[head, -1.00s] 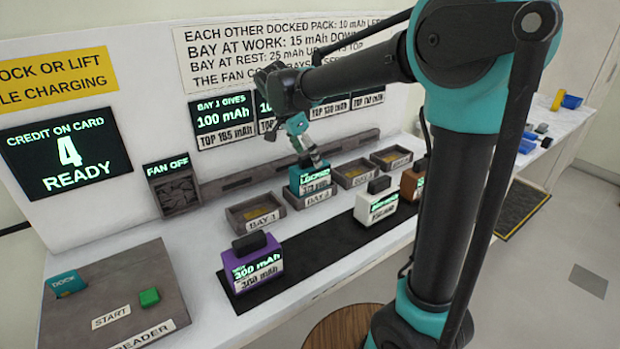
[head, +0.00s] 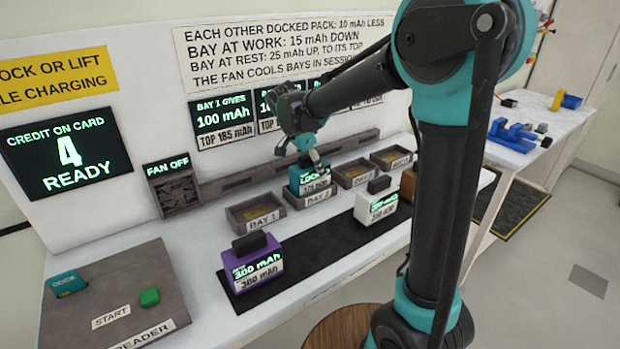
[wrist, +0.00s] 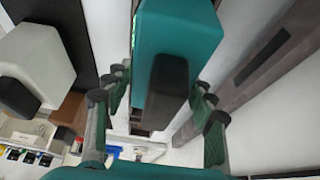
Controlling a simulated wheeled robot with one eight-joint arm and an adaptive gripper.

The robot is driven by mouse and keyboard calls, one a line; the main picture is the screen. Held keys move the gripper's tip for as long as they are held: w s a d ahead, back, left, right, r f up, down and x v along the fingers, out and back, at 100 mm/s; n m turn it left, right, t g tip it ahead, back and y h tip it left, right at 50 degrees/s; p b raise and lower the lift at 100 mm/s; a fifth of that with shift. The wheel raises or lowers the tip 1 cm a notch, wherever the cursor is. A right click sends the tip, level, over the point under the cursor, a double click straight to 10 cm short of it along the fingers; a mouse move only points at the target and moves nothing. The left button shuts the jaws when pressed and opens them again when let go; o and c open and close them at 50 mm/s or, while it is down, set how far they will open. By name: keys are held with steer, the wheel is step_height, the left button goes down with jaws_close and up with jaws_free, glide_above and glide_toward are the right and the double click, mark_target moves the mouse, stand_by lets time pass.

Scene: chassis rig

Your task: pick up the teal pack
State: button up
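The teal pack (head: 310,182) sits upright in the tray labelled BAY 2 (head: 319,199). The fingers are spread, one on each side of the handle, with gaps visible. How far down the handle they reach is hard to tell.
The BAY 1 tray (head: 238,220) is empty on the left; other trays (head: 354,181) stand right. A purple pack (head: 228,276) and a white pack (head: 368,206) stand on the black mat (head: 318,245) in front. The card reader (head: 118,285) is at front left. The sign wall is close behind.

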jaws_close()
